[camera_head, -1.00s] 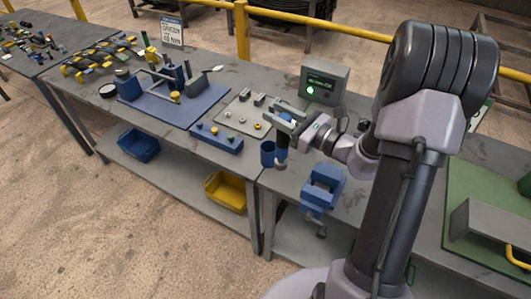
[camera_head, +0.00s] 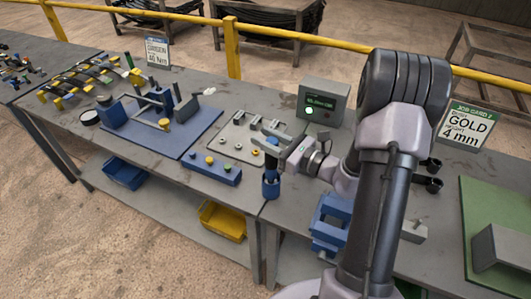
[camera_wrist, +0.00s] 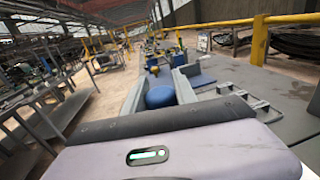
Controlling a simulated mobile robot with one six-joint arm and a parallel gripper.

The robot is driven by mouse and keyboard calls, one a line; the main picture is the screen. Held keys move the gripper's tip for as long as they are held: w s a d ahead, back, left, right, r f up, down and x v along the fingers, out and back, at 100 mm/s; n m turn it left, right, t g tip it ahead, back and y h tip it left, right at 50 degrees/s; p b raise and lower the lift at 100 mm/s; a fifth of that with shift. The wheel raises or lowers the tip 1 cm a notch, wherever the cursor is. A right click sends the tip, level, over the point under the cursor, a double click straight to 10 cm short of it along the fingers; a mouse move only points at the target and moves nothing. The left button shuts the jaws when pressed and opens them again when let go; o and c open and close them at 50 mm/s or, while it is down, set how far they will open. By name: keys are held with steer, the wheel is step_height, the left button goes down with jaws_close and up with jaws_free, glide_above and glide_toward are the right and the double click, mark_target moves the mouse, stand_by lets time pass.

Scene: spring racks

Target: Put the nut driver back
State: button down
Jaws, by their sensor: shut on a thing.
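In the wrist view, the driver's round blue end (camera_wrist: 160,97) shows between the two grey jaws. The blue cup-like holder (camera_head: 271,188) stands near the front edge of the bench, directly under the driver in the head view. The driver's lower end meets or overlaps the cup's mouth; I cannot tell whether it is inside.
A blue block with coloured buttons (camera_head: 212,168) and a grey plate with small parts (camera_head: 240,138) lie left of the cup. A grey display box (camera_head: 322,103) stands behind. A blue vise (camera_head: 330,222) is to the right, close to my arm.

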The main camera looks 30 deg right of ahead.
mark_target(271, 162)
steer(key=shift+f+b, duration=0.6)
steer(key=shift+f, duration=1.1)
steer(key=c, duration=1)
jaws_free()
